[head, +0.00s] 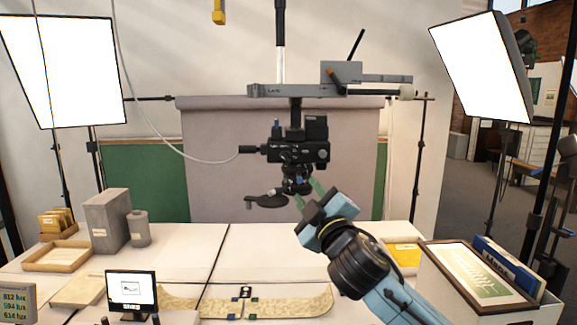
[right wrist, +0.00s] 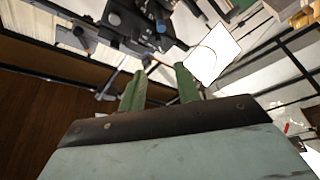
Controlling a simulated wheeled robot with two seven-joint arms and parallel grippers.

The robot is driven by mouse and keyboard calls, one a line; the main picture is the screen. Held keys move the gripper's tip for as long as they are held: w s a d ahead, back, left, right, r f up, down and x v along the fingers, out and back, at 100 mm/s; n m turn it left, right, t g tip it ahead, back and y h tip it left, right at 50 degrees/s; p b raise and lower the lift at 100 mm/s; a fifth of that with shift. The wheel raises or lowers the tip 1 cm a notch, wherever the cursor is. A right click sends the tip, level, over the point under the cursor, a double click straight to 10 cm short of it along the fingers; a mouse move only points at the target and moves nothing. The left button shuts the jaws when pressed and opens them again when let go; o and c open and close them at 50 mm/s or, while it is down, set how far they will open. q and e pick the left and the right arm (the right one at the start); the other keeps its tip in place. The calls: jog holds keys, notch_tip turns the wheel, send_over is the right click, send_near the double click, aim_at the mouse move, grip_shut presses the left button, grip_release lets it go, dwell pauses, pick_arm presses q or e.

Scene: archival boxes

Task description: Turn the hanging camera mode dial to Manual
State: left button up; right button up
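The black hanging camera (head: 298,152) is mounted under a grey horizontal arm (head: 300,90) in the middle of the head view. It also fills the upper left of the right wrist view (right wrist: 125,22). I cannot pick out the mode dial or its setting for certain; several small knobs sit on and below the camera body. My right gripper (head: 309,194) is just below and slightly right of the camera, pointing up at it. In the right wrist view its two green fingers (right wrist: 160,84) stand apart with nothing visible between them. My left gripper is out of view.
A cable (head: 180,150) runs to the camera's left side. A black handle (head: 266,202) juts out left below the camera. The white table (head: 260,245) holds a grey box (head: 107,220), a small monitor (head: 131,291) and a curled document (head: 290,304). Softboxes stand on both sides.

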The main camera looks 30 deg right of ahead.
aim_at(286, 160)
jog(key=p+x, duration=0.4)
jog(key=x, duration=0.9)
jog(key=shift+w+r, duration=0.1)
jog(key=shift+r, duration=0.1)
grip_shut()
